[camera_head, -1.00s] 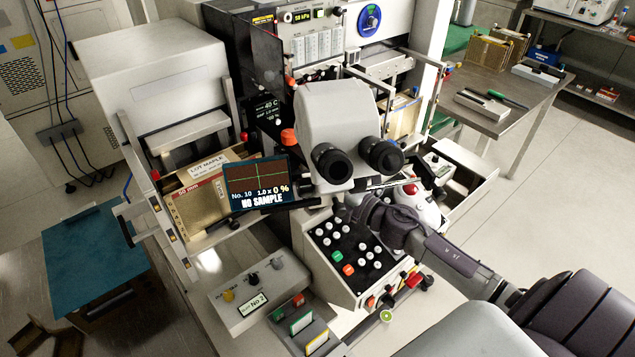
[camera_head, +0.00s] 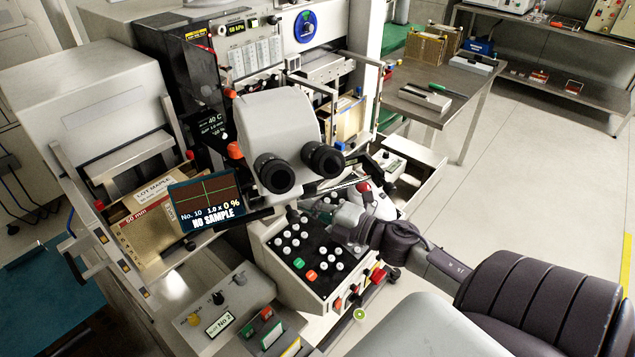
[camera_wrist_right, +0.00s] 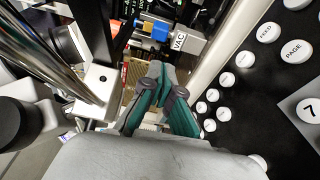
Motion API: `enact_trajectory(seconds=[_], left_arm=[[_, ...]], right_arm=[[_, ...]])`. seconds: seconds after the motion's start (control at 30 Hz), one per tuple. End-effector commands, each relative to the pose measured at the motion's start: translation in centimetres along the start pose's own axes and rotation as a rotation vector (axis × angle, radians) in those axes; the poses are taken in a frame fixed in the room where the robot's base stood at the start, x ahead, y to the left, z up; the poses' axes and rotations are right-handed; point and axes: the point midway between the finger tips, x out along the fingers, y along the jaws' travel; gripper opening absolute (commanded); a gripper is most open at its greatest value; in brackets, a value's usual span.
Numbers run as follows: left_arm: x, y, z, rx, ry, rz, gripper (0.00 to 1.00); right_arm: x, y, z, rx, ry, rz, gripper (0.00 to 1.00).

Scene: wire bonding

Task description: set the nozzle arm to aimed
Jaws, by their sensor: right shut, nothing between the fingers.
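My right gripper (camera_head: 326,216) reaches in from the right, below the microscope head (camera_head: 278,128) and at the far edge of the black button panel (camera_head: 305,250). In the right wrist view the gripper (camera_wrist_right: 162,78) has its green-sided fingers together, with nothing between them. A thin pale metal bar (camera_head: 343,184) shows beyond the gripper, below the eyepieces. I cannot tell whether this bar is the nozzle arm, nor how the nozzle arm is set. The microscope and my wrist hide part of the work area. My left gripper is out of view.
The monitor (camera_head: 206,199) reads NO SAMPLE. A blue fitting (camera_wrist_right: 152,29) and a grey block tagged VAC (camera_wrist_right: 180,43) lie beyond my right fingers. White buttons (camera_wrist_right: 227,80) are close on their right, chrome cylinders (camera_wrist_right: 62,52) on their left. A side table (camera_head: 455,90) stands at right.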

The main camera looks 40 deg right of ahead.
Motion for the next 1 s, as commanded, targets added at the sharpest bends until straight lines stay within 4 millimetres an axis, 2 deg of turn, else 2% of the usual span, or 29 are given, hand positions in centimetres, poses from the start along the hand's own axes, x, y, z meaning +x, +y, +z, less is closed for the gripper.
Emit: enact_trajectory(seconds=[0.1, 0.23, 1.0], left_arm=[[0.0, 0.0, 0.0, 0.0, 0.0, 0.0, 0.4], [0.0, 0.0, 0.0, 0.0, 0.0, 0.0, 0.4], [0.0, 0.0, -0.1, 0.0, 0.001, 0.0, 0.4]], right_arm=[[-1.8, -0.1, -0.1, 0.003, 0.001, -0.001, 0.0], [-2.8, 0.0, -0.2, 0.001, 0.003, 0.0, 0.0], [-2.9, 0.0, -0.2, 0.001, 0.005, 0.001, 0.0]])
